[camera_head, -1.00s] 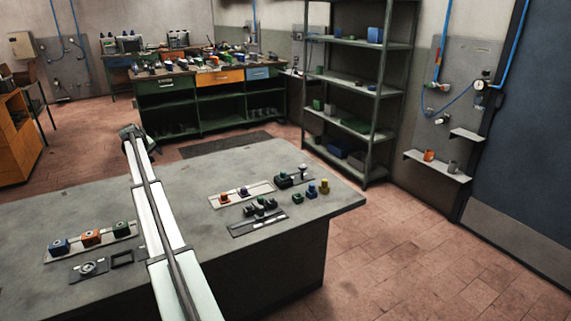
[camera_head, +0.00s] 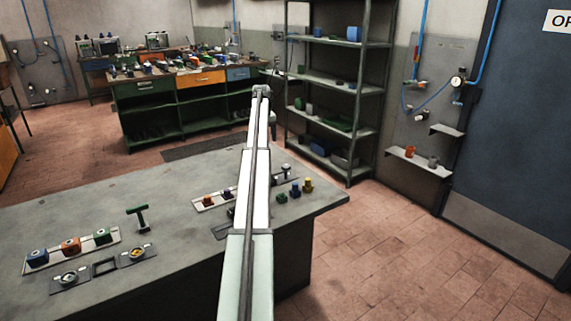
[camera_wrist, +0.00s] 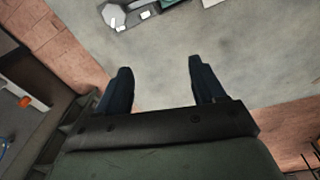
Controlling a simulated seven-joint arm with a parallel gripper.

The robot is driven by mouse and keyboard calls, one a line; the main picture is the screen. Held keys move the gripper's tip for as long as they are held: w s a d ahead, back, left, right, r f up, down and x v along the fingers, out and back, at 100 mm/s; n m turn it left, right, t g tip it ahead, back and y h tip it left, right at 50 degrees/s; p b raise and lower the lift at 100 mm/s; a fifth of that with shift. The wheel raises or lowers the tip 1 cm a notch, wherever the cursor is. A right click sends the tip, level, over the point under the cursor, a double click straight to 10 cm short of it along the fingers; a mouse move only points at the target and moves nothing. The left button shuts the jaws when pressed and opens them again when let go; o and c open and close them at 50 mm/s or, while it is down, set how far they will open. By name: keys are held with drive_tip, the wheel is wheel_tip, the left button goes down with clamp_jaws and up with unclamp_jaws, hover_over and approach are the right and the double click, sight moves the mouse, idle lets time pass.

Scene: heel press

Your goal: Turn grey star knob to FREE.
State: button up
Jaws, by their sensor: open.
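I cannot pick out the grey star knob or a FREE mark for sure. On the front left of the grey bench (camera_head: 60,220), a dark plate carries a round grey-rimmed fitting (camera_head: 70,278) and another with a yellowish centre (camera_head: 137,254). They are too small to read. My arm crosses the bench and hides part of the right-hand fittings. In the wrist view my gripper (camera_wrist: 160,80) has its two dark fingers apart with nothing between them, over bare bench top. A grey fitting (camera_wrist: 128,18) shows beyond the fingers at the top, cut by the frame edge.
Blue (camera_head: 37,259), orange (camera_head: 70,246) and green (camera_head: 102,236) knobs sit in a row at left. Small coloured pieces (camera_head: 295,190) stand near the right edge. A shelf rack (camera_head: 330,125) stands behind. The bench middle is clear.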

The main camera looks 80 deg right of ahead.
drive_tip(key=r+m, duration=0.1)
hover_over(286, 165)
drive_tip(key=w, duration=0.1)
drive_tip(key=y, duration=0.1)
drive_tip(key=f, duration=1.3)
drive_tip(key=shift+s+a+f, duration=0.1)
drive_tip(key=shift+s+f, duration=0.05)
drive_tip(key=shift+s, duration=0.25)
clamp_jaws()
